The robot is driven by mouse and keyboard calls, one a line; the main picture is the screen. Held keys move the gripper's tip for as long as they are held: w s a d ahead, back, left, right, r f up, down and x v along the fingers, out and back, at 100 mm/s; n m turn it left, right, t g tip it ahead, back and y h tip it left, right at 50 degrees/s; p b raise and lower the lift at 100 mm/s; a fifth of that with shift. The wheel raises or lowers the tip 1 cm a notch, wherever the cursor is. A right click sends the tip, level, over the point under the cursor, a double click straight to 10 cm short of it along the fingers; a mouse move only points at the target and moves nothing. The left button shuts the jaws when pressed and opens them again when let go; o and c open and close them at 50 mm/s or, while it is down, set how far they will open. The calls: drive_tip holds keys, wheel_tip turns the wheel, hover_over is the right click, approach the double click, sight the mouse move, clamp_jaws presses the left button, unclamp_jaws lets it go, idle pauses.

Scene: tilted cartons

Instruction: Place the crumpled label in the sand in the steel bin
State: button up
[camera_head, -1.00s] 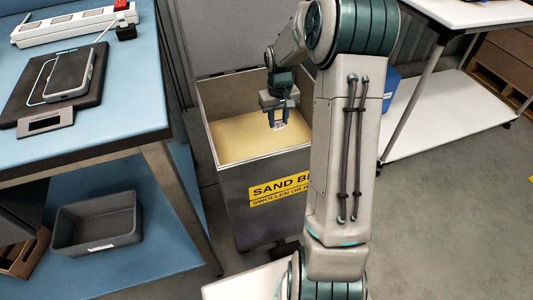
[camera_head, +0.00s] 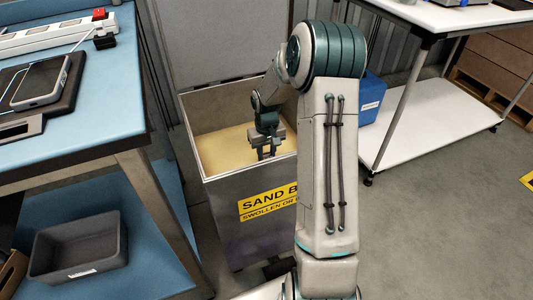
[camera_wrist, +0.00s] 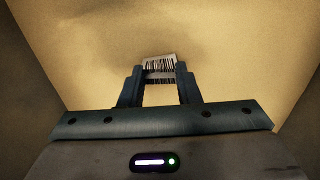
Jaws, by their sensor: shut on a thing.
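The steel bin (camera_head: 236,205) stands open with a yellow sand-bin sign on its front. Pale sand (camera_head: 222,150) fills its inside; the sand (camera_wrist: 90,60) also fills most of the wrist view. My gripper (camera_head: 268,155) is inside the bin opening, pointing down over the sand. In the wrist view my gripper (camera_wrist: 160,75) is shut on the crumpled label (camera_wrist: 159,63), a small white piece with black barcode lines. The label sits between the fingertips, its top edge sticking out past them. I cannot tell whether it touches the sand.
A blue bench (camera_head: 90,118) on the left holds a power strip (camera_head: 50,36) and a phone-like device (camera_head: 40,82). A grey tray (camera_head: 78,250) is on its lower shelf. A white-shelved table (camera_head: 430,130) and a blue box (camera_head: 368,100) are at right.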

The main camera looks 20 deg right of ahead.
sight(266, 155)
drive_tip(key=shift+f, duration=0.15)
drive_tip(key=o, duration=0.9)
wheel_tip(266, 155, up, 12)
drive_tip(key=f+p, duration=0.1)
drive_tip(key=p, duration=0.3)
drive_tip(key=shift+t, duration=0.6)
drive_tip(key=s+a+r, duration=0.3)
drive_tip(key=s, duration=0.5)
drive_tip(key=s+a+r, duration=0.3)
drive_tip(key=s+a, duration=0.1)
drive_tip(key=s, duration=0.4)
drive_tip(key=s+a+r, duration=0.4)
drive_tip(key=s, duration=0.5)
drive_tip(key=shift+s+a, duration=0.1)
drive_tip(key=shift+a, duration=0.1)
